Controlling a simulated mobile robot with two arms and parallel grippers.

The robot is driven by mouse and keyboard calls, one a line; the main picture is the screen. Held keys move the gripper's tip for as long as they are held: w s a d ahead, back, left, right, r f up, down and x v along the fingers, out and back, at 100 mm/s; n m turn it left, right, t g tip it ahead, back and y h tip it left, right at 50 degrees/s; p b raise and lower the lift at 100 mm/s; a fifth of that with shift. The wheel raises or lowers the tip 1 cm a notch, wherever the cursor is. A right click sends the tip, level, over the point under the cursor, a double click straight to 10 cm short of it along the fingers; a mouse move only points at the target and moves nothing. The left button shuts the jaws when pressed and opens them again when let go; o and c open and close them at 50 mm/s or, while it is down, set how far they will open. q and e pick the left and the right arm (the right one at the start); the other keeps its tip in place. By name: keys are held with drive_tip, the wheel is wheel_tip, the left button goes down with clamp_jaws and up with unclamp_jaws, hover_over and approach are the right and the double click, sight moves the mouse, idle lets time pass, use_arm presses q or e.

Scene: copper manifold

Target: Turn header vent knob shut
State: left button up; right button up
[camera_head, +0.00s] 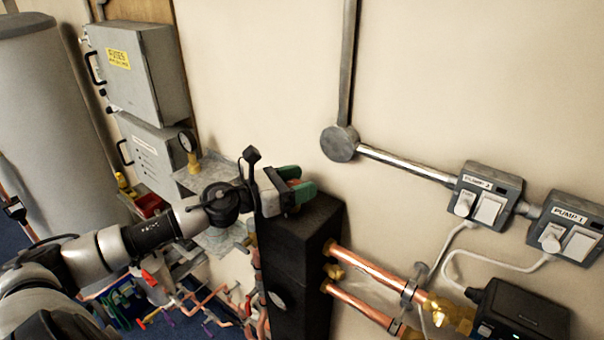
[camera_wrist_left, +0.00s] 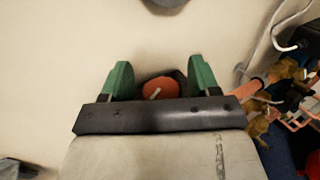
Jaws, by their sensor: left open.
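The header vent knob (camera_wrist_left: 160,88) is an orange-red round knob with a pale mark across it. In the left wrist view it sits between the green fingers of my left gripper (camera_wrist_left: 160,72), with a visible gap on each side. In the head view my left gripper (camera_head: 297,183) is at the top of the black header block (camera_head: 300,250). Its green fingers are open, and only a sliver of orange-red shows between them. The gripper hides most of the knob there. I cannot tell the exact height of the fingertips relative to the knob. My right gripper is not in view.
Copper pipes (camera_head: 368,268) leave the block to the right. Pump switches (camera_head: 485,197) and a round grey wall box (camera_head: 340,143) are on the wall behind. A pressure gauge (camera_head: 187,142) and grey cabinets (camera_head: 140,70) stand left of the gripper. The wall above the block is bare.

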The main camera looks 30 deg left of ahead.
use_arm(q)
drive_tip(key=shift+w+d, duration=0.2)
drive_tip(key=shift+w, duration=0.1)
